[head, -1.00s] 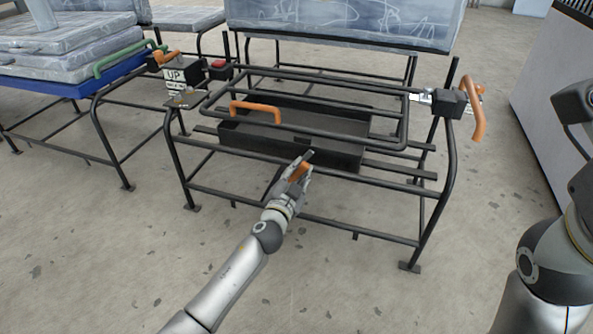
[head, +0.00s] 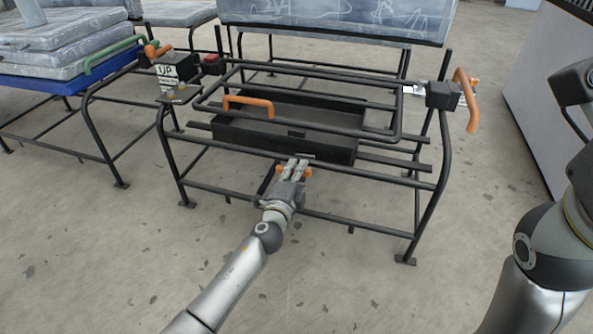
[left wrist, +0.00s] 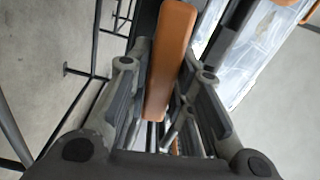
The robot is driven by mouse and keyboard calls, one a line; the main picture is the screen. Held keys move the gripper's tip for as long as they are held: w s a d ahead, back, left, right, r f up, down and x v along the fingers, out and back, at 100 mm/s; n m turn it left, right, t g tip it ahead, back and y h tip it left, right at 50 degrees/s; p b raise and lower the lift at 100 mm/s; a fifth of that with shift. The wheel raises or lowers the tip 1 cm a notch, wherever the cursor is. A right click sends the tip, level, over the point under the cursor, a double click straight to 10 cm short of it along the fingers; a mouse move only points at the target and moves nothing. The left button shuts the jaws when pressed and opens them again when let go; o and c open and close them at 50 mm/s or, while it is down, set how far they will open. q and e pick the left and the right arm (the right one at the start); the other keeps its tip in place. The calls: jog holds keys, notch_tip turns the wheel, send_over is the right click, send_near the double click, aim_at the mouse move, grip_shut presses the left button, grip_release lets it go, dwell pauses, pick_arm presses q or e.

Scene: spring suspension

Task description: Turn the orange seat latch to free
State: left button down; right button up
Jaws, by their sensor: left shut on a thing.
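The orange seat latch (head: 308,172) is at the front rail of the black seat frame, low in the middle. Only small orange ends show on either side of my left gripper (head: 293,171) in the head view; the rest is hidden behind the fingers. In the left wrist view the latch is a long orange bar (left wrist: 171,55) between the fingers of my left gripper (left wrist: 172,100). The left gripper is shut on the latch. In the head view the latch lies roughly level across the picture.
The black seat frame (head: 424,212) holds a dark tray (head: 330,146) with an orange handle (head: 248,101). Another orange handle (head: 465,98) is at its right corner. Bare floor lies in front.

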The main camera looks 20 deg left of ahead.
pick_arm(q)
jog(key=shift+f+m, duration=0.2)
jog(key=shift+m, duration=0.4)
jog(key=c, duration=1.3)
grip_release()
jog(key=shift+s, duration=0.1)
jog(key=s, duration=1.2)
jog(key=shift+a, duration=0.2)
